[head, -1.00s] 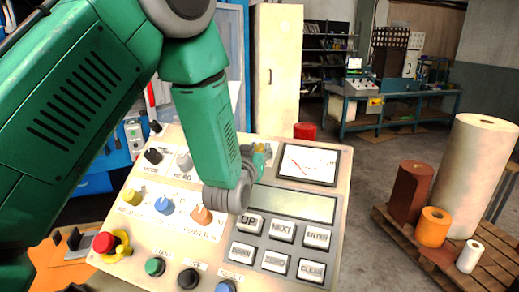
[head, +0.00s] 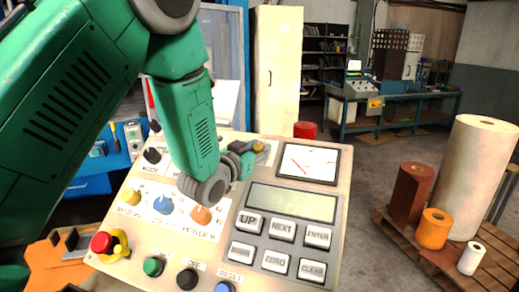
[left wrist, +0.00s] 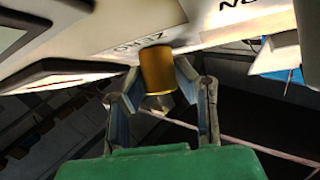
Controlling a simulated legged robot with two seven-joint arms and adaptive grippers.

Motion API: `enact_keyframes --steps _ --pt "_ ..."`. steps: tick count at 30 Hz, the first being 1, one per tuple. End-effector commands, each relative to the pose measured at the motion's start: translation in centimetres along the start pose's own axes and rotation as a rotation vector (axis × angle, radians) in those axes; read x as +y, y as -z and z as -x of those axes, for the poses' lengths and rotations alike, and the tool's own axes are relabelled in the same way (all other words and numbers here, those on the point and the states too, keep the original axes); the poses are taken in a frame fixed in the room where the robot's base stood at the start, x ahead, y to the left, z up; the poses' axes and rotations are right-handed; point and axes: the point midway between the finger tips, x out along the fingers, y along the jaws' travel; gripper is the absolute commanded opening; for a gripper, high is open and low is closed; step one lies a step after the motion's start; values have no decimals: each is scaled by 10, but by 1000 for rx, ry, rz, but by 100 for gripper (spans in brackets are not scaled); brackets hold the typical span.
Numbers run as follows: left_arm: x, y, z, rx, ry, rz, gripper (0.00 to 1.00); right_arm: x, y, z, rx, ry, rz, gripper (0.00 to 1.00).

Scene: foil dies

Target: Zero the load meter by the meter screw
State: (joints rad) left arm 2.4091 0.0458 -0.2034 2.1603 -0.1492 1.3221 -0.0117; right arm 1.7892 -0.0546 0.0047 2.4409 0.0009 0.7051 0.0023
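The load meter (head: 308,163) is a white square dial with a red needle at the top right of the beige control panel. A brass knob, seemingly the meter screw (head: 259,146), stands just left of it. In the left wrist view the brass knob (left wrist: 157,70) sits beside upside-down lettering that seems to read ZERO. My left gripper (head: 250,152) is at the knob, with one fingertip on each side in the wrist view. Whether the fingers press on it is unclear. My right gripper is not in view.
The panel has a grey display (head: 292,202), several keys, coloured knobs and a red emergency button (head: 102,242). A red cylinder (head: 305,130) stands behind it. Rolls stand on a wooden pallet (head: 388,222) at the right. A workbench stands behind, with open floor between.

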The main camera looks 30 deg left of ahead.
Motion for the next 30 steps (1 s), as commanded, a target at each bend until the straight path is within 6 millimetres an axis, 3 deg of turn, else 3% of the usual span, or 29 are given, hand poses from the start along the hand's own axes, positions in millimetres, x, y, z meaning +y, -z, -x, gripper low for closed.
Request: enact_keyframes --steps 1,2,13,24,30 --pt "0 0 0 -1 1 0 38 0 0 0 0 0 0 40" --pt "0 0 0 -1 1 0 46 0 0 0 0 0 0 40" --pt "0 0 4 -1 2 1 46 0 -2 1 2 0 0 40" --pt "-1 -2 60 -2 2 2 46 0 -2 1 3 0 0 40" --pt "-1 -2 73 -2 2 1 46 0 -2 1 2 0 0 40"
